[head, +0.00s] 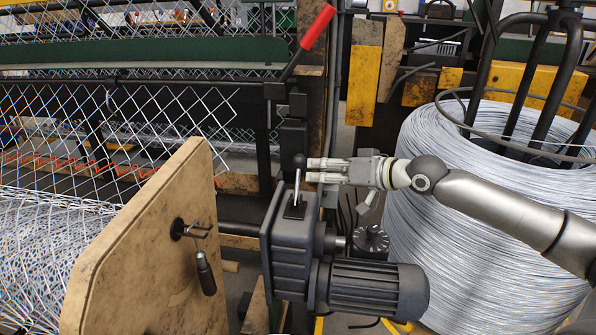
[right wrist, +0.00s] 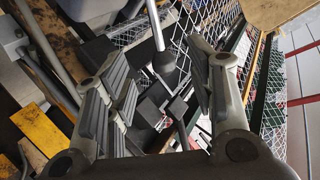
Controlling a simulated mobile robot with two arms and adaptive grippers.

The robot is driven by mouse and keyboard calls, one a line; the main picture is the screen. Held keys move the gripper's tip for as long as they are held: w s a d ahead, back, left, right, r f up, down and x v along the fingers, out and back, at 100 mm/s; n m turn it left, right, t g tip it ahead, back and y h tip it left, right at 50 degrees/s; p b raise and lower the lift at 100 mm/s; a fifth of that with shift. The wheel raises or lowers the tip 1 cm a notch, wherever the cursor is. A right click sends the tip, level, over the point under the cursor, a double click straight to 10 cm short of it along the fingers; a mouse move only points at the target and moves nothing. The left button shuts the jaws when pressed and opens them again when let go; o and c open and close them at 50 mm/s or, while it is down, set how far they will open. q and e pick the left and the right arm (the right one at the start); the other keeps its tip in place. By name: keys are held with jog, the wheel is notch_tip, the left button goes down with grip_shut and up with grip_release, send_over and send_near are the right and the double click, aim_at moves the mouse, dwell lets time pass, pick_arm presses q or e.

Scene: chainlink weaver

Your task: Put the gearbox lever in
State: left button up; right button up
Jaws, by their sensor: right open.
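The gearbox (head: 290,240) is a dark grey block with a finned motor on its right. Its lever (head: 297,184) is a short silver rod with a black knob (head: 299,160), standing nearly upright from a plate on top of the gearbox. My right gripper (head: 312,170) comes in from the right, with its fingertips at the lever just below the knob. In the right wrist view its jaws (right wrist: 163,85) are apart, and the lever's knob (right wrist: 165,62) shows in the gap between them. I cannot tell whether a finger touches the lever. My left gripper is not in view.
A red-handled lever (head: 318,27) rises behind the gearbox. A wooden panel (head: 150,250) with a crank handle (head: 205,273) stands to the left, beside wire mesh (head: 60,150). A large wire coil (head: 480,220) stands on the right, under my right arm.

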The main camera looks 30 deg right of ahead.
aim_at(299, 168)
jog(key=x, duration=0.8)
grip_shut()
dwell(0.4)
